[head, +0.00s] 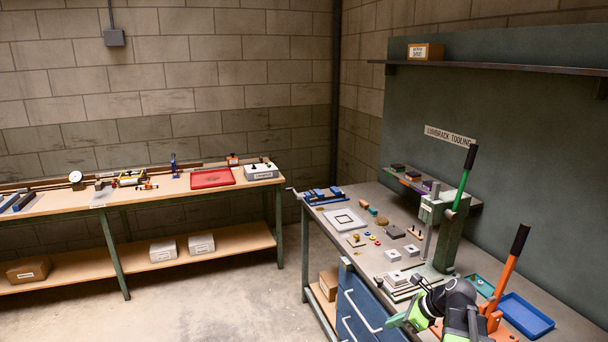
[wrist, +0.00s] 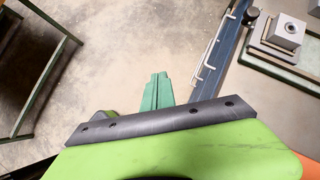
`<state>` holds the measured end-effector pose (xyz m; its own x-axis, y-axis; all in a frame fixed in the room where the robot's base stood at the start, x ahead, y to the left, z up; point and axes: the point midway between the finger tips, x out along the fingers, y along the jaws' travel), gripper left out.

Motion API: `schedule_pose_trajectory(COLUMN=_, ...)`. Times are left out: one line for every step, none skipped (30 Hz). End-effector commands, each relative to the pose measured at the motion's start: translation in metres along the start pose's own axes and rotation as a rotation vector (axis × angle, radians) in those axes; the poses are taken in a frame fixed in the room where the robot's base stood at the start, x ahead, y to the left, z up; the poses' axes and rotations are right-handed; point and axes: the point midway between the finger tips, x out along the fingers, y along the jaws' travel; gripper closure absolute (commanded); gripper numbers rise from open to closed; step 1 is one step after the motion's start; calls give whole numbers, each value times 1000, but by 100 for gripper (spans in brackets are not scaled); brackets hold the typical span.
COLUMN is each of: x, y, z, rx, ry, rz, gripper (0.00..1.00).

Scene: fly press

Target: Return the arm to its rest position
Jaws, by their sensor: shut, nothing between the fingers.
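My arm, with dark and lime-green links, shows at the bottom right of the head view, over the near part of the right-hand bench (head: 345,258). My gripper (head: 394,321) points left, close to the bench's front edge and the blue drawers (head: 359,310). In the wrist view, my gripper's green fingers (wrist: 157,90) are together with nothing between them. Bare concrete floor lies behind them in that view. Part of the gripper is hidden behind the lime-green and black wrist body.
A green press (head: 436,232) with a long lever and an orange-levered press (head: 502,288) stand close to my arm. A blue tray (head: 525,315) is at the right. Small blocks and plates cover the bench. Open floor (head: 220,300) lies left, before another workbench (head: 140,202).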

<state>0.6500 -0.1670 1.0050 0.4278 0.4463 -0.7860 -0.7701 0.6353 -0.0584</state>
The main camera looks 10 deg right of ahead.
Motion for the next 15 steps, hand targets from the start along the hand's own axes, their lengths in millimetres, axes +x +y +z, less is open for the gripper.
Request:
schedule_pose_trajectory(x=27, y=30, z=27, rx=-131, ry=36, rz=56, gripper=100)
schedule_pose_trajectory(x=40, y=45, z=39, rx=-213, ry=59, rz=85, gripper=100)
schedule_pose_trajectory(x=55, y=65, z=52, rx=-329, ry=88, rz=123, gripper=100)
schedule_pose_trajectory(x=65, y=79, z=60, rx=-420, ry=110, rz=151, gripper=100)
schedule_pose_trajectory(x=74, y=94, z=67, rx=-512, ry=131, rz=179, gripper=100)
schedule_pose_trajectory(x=84, y=112, z=75, rx=-638, ry=158, rz=217, gripper=100)
schedule_pose_trajectory(x=91, y=125, z=80, rx=-736, ry=177, rz=246, gripper=100)
schedule_pose_trajectory(x=97, y=137, z=83, rx=-839, ry=197, rz=276, gripper=100)
schedule_pose_trajectory(x=103, y=153, z=86, rx=-984, ry=224, rz=319, gripper=100)
schedule_pose_trajectory(x=106, y=162, z=86, rx=-1090, ry=243, rz=352, gripper=100)
schedule_pose_trajectory(x=108, y=170, z=86, rx=-1188, ry=259, rz=382, gripper=100)
schedule_pose_trajectory(x=108, y=176, z=83, rx=-1310, ry=279, rz=421, gripper=100)
schedule_pose_trajectory(x=108, y=179, z=79, rx=-1397, ry=293, rz=452, gripper=100)
schedule_pose_trajectory(x=106, y=180, z=75, rx=-1480, ry=307, rz=482, gripper=100)
schedule_pose_trajectory(x=101, y=178, z=67, rx=-1579, ry=324, rz=521, gripper=100)
